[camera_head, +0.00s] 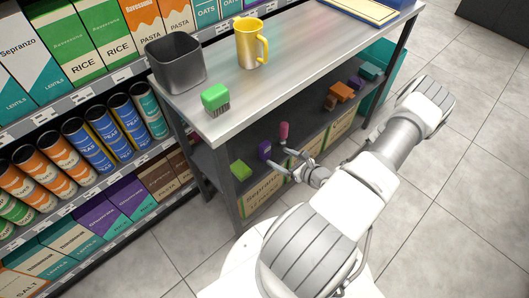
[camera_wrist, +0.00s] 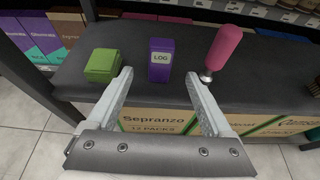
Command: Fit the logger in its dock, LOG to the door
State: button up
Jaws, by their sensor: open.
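The logger (camera_wrist: 160,61) is a small purple block standing upright on the dark lower shelf, with a pale LOG label facing my wrist camera. It also shows as a purple block in the head view (camera_head: 264,150). My gripper (camera_wrist: 159,77) is open, its two fingers spread to either side of the logger in the picture, with nothing between them that I can see gripped. In the head view, my gripper (camera_head: 284,159) reaches in at the shelf's front edge, close to the logger. I cannot pick out a dock or a door in either view.
A green block (camera_wrist: 103,66) stands left of the logger and a pink-handled tool (camera_wrist: 222,50) right of it, both close to my fingers. Cartons (camera_wrist: 155,119) sit below the shelf.

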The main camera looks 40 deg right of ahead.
aim_at(267, 151)
jog(key=b+x, duration=0.1)
jog(key=x, duration=0.6)
jog(key=shift+b, duration=0.4)
jog(key=b+x, duration=0.2)
jog(key=x, duration=0.2)
jog(key=shift+w+f+b, duration=0.25)
jog(key=shift+b, duration=0.05)
jog(key=shift+w, duration=0.35)
jog(key=shift+c, duration=0.2)
grip_shut()
